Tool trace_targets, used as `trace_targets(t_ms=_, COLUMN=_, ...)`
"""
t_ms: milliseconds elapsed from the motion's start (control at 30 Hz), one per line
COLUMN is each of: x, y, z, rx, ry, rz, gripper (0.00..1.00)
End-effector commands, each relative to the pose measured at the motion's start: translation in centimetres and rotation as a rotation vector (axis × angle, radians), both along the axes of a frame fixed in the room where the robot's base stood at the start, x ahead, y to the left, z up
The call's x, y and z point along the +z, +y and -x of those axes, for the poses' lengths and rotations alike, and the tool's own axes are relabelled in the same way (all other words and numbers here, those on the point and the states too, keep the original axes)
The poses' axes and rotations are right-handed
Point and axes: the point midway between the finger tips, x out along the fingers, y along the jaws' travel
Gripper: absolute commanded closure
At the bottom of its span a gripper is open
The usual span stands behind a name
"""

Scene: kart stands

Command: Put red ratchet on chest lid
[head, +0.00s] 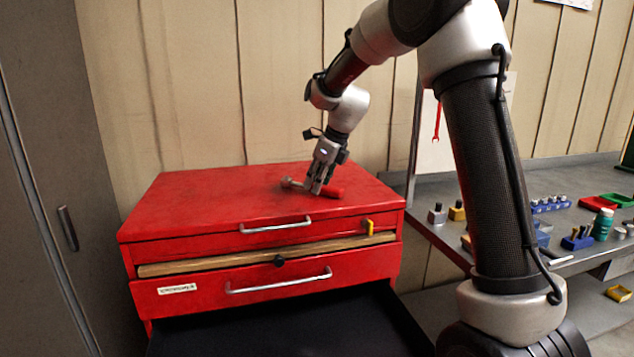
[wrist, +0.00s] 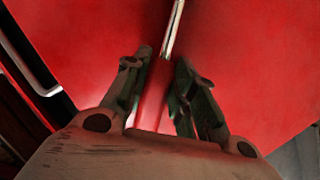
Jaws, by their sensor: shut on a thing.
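The red ratchet (head: 332,191) has a red handle and a metal head, and lies level at the top of the chest lid (head: 215,200). My gripper (head: 317,190) points down over the right half of the lid and is shut on the ratchet's handle. In the wrist view the red handle (wrist: 153,95) runs between the two fingers of my gripper (wrist: 160,75), with the metal shaft pointing away. The ratchet is at or very near the lid surface; I cannot tell whether it touches.
The red chest's lower drawer (head: 270,325) stands open in front. A yellow piece (head: 368,227) is at the chest's front right. A grey workbench (head: 450,190) with sockets and bottles is at the right. The left half of the lid is bare.

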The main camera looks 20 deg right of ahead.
Motion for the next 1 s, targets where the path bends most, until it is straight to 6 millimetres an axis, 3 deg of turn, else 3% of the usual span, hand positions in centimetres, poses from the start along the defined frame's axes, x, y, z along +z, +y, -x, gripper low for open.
trace_targets(t_ms=167, x=-0.2, y=0.0, z=0.0, rx=0.0, ry=0.0, rz=0.0, gripper=1.0)
trace_targets(t_ms=200, x=-0.3, y=0.0, z=0.0, rx=0.0, ry=0.001, rz=0.0, gripper=0.7)
trace_targets(t_ms=300, x=-0.2, y=0.0, z=0.0, rx=0.0, ry=0.001, rz=0.0, gripper=0.52)
trace_targets(t_ms=667, x=0.1, y=0.0, z=0.0, rx=0.001, ry=0.0, rz=0.0, gripper=0.52)
trace_targets(t_ms=767, x=1.2, y=-0.4, z=0.3, rx=0.001, ry=-0.002, rz=0.0, gripper=0.52)
trace_targets(t_ms=1000, x=6.1, y=-1.8, z=1.7, rx=-0.001, ry=-0.003, rz=-0.001, gripper=0.52)
